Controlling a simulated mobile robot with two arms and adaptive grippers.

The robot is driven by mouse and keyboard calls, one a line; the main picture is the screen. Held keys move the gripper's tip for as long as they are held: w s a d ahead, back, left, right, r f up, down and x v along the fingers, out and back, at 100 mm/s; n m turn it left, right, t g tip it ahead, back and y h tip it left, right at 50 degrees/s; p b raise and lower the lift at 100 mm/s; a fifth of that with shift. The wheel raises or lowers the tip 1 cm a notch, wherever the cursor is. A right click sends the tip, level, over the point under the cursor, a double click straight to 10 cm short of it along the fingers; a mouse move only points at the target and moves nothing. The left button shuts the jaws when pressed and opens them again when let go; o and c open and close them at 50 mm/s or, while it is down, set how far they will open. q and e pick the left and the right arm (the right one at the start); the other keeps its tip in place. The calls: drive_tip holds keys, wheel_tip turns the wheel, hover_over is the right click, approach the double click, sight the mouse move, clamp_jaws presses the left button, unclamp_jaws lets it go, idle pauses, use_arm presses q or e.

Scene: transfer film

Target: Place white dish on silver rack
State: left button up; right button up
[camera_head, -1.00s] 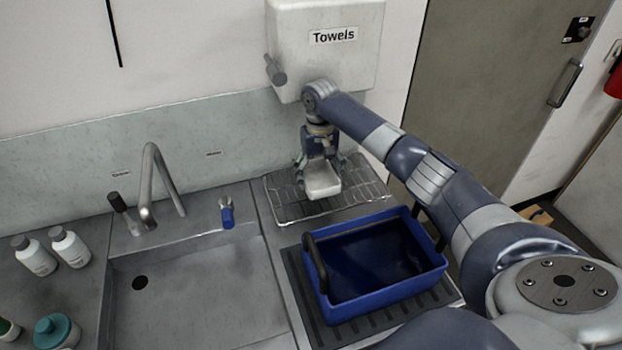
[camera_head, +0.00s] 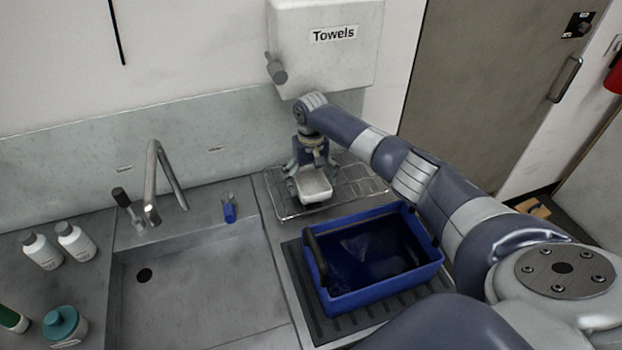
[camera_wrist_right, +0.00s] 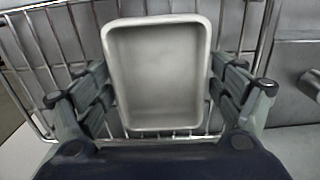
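The white dish (camera_head: 315,187) is a small, shallow rectangular tray at the silver wire rack (camera_head: 356,182), over the rack's left part. My right gripper (camera_head: 312,170) is above it, pointing down, with a finger at each side. In the right wrist view the dish (camera_wrist_right: 158,75) faces the camera with its hollow empty, and the fingers (camera_wrist_right: 160,85) meet its left and right rims. Rack wires (camera_wrist_right: 72,45) show behind and beside it. Whether its underside touches the wires is hidden. My left gripper is out of view.
A blue bin (camera_head: 375,293) with a dark handle stands on a ridged mat (camera_head: 338,327) in front of the rack. The sink (camera_head: 200,290) and faucet (camera_head: 155,180) are to the left. A towel dispenser (camera_head: 330,60) hangs above the rack.

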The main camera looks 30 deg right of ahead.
sight(311, 186)
idle(0.3)
drive_tip(key=shift+r, duration=0.2)
wheel_tip(311, 186, up, 6)
drive_tip(key=shift+b, duration=0.9)
drive_tip(key=shift+r, duration=0.75)
drive_tip(key=shift+c, duration=0.4)
